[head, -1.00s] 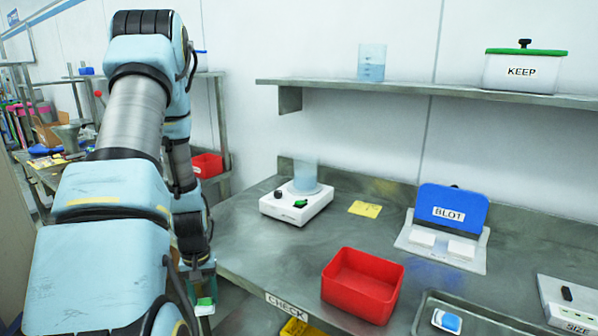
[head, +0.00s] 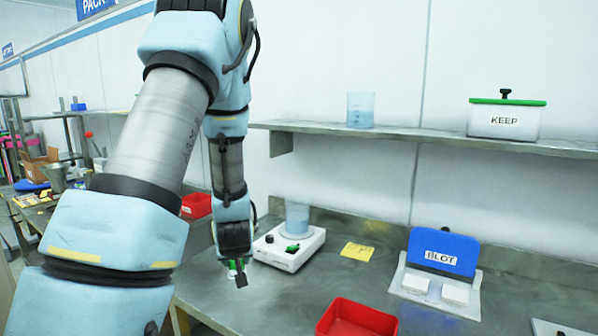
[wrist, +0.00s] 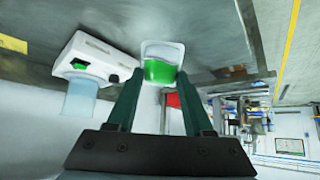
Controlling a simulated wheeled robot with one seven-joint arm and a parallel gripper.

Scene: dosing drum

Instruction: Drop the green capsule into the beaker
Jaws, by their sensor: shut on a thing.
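My gripper (head: 238,274) hangs over the bench's left end, just left of the white stirrer (head: 289,247). It is shut on the green capsule (wrist: 160,71), which has a green part and a pale, clear-looking part and sits between the fingertips in the wrist view. In the head view the capsule is mostly hidden by the fingers. A clear beaker (head: 298,220) with bluish liquid stands on the stirrer, right of and beyond my gripper; it also shows in the wrist view (wrist: 80,98), left of the fingers. A second beaker with blue liquid (head: 360,112) stands on the shelf.
A red bin (head: 358,308) stands near the bench's front. A yellow note (head: 357,251) and a blue BLOT stand (head: 442,252) lie to the right. The wall shelf (head: 420,133) holds a KEEP box (head: 506,119). The bench between stirrer and red bin is clear.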

